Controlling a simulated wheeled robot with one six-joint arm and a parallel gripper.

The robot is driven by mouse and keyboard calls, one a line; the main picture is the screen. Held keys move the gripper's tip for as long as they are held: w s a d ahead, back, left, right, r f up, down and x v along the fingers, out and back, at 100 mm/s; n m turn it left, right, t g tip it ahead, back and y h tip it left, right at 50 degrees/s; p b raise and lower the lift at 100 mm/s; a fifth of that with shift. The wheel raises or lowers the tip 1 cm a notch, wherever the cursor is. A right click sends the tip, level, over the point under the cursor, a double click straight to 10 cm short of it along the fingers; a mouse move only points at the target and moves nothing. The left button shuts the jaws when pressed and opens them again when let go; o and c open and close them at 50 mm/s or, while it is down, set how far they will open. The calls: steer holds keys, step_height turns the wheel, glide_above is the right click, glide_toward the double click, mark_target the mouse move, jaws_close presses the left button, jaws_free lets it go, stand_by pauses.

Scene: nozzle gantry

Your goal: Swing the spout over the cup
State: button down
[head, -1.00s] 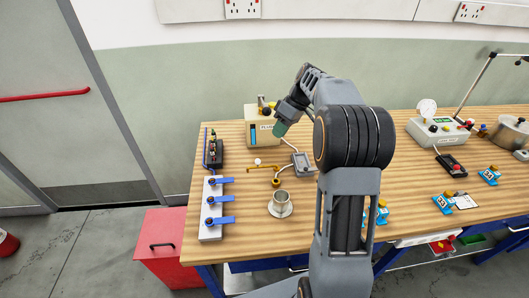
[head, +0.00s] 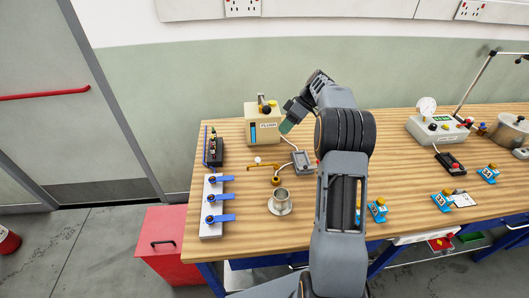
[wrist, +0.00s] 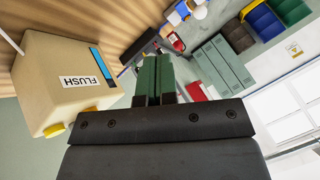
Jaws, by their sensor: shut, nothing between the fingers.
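The brass spout (head: 265,168) is a bent pipe low over the table, with a white ball knob (head: 257,160) at its left end. Its right end turns down just behind the cup. The metal cup (head: 280,203) stands upright on the table in front of that end; the spout end looks beside the cup's rim, not over it. My gripper (head: 286,127) has green fingertips and is up beside the right side of the beige FLUSH box (head: 262,134), behind and above the spout. In the wrist view its fingers (wrist: 153,75) are together and empty; spout and cup do not show there.
A grey box with a cable (head: 303,162) sits right of the spout. A white panel with several blue levers (head: 211,208) stands at the left edge, a dark valve block (head: 215,150) behind it. Blue labelled pieces (head: 376,211) lie to the right. Table between is clear.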

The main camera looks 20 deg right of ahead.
steer(key=s+a+f+p, duration=0.2)
steer(key=s+a+f, duration=0.1)
steer(key=a+f, duration=0.3)
steer(key=shift+s+a+p, duration=0.25)
steer(key=shift+a+p, duration=0.1)
steer(key=shift+a, duration=1.05)
steer(key=shift+f, duration=0.1)
